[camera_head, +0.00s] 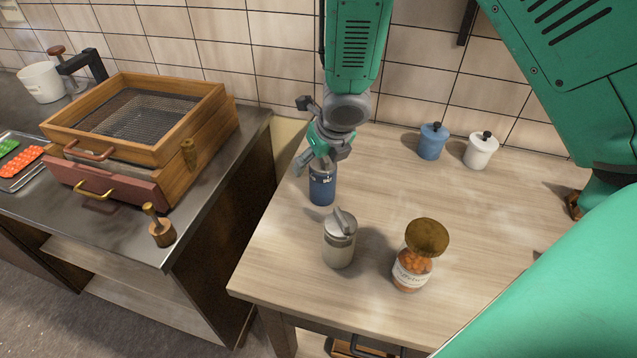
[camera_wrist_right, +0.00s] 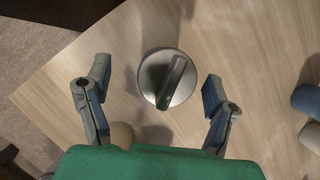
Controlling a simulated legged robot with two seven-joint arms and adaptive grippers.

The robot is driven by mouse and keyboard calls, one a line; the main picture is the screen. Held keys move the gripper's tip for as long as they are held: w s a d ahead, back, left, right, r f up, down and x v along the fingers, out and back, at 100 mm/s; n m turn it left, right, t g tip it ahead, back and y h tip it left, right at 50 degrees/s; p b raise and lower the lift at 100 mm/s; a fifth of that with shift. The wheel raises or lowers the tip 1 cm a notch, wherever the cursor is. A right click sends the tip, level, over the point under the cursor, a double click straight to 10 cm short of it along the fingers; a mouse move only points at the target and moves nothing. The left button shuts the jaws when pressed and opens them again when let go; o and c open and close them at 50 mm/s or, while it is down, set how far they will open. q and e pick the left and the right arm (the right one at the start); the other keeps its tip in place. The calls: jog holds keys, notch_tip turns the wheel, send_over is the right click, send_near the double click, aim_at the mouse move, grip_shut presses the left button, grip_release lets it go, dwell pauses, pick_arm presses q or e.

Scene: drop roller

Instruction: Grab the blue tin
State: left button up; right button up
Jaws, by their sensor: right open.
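The blue tin (camera_head: 322,190) stands upright near the left edge of the wooden table, with pale lettering on its side. My right gripper (camera_head: 318,160) is over its top, pointing down, and hides most of its lid. In the right wrist view a round silver lid with a bar handle (camera_wrist_right: 168,78) lies between the spread fingers of my right gripper (camera_wrist_right: 155,88). There are gaps on both sides, and the jaws are open and empty. Whether the fingertips reach below the lid cannot be told. My left gripper is not in view.
A grey-beige tin (camera_head: 339,245) with a metal lid stands close in front, and a jar of orange pieces (camera_head: 412,272) to its right. A blue canister (camera_head: 432,142) and a white canister (camera_head: 481,151) stand by the tiled wall. A wooden box (camera_head: 195,150) is on the left counter.

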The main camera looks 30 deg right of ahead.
aim_at(322, 188)
jog(key=shift+s+f, duration=0.1)
jog(key=shift+f, duration=0.4)
jog(key=f, duration=0.1)
jog(key=w+d+f, duration=0.1)
jog(key=f, duration=0.2)
jog(key=shift+w+d, duration=0.25)
jog(key=shift+d, duration=0.05)
jog(key=shift+s+a, duration=0.1)
jog(key=shift+a, duration=0.15)
jog(key=c, duration=0.3)
jog(key=shift+a+r, duration=0.1)
jog(key=shift+a, duration=0.2)
jog(key=c, duration=1.1)
